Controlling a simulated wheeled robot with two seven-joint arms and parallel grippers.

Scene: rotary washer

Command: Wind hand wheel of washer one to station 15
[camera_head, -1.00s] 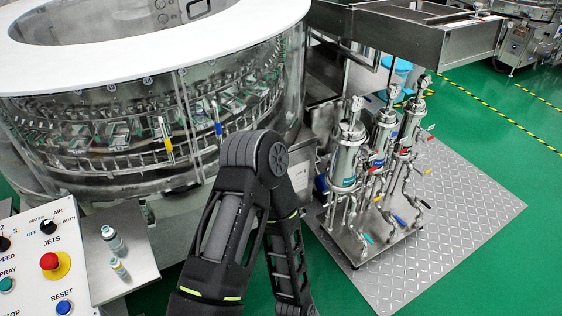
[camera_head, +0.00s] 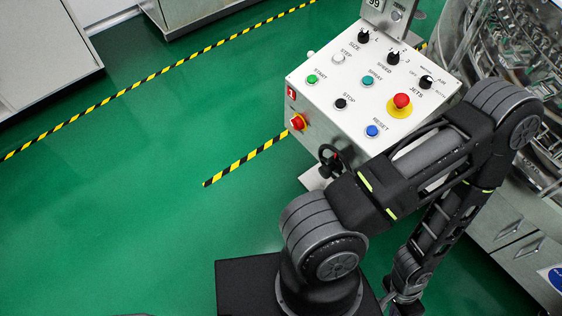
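A black hand wheel (camera_head: 333,160) sits low on the near side of a white control box marked with a red 1. No gripper touches it, and my arm passes close to its right. A small display (camera_head: 376,3) stands at the box's top, cut by the frame edge; its digits are hard to read. My arm, seemingly the left, bends at an elbow at the right and runs down to its wrist end (camera_head: 403,297) at the bottom edge. The fingers there are too small and cut off to read. My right gripper is out of view.
The control box (camera_head: 323,98) carries knobs, coloured buttons and a red emergency stop (camera_head: 402,101). A red-and-yellow switch (camera_head: 297,122) is on its side. The washer (camera_head: 513,45) stands at the right. Green floor (camera_head: 130,190) is open at left, crossed by striped tape.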

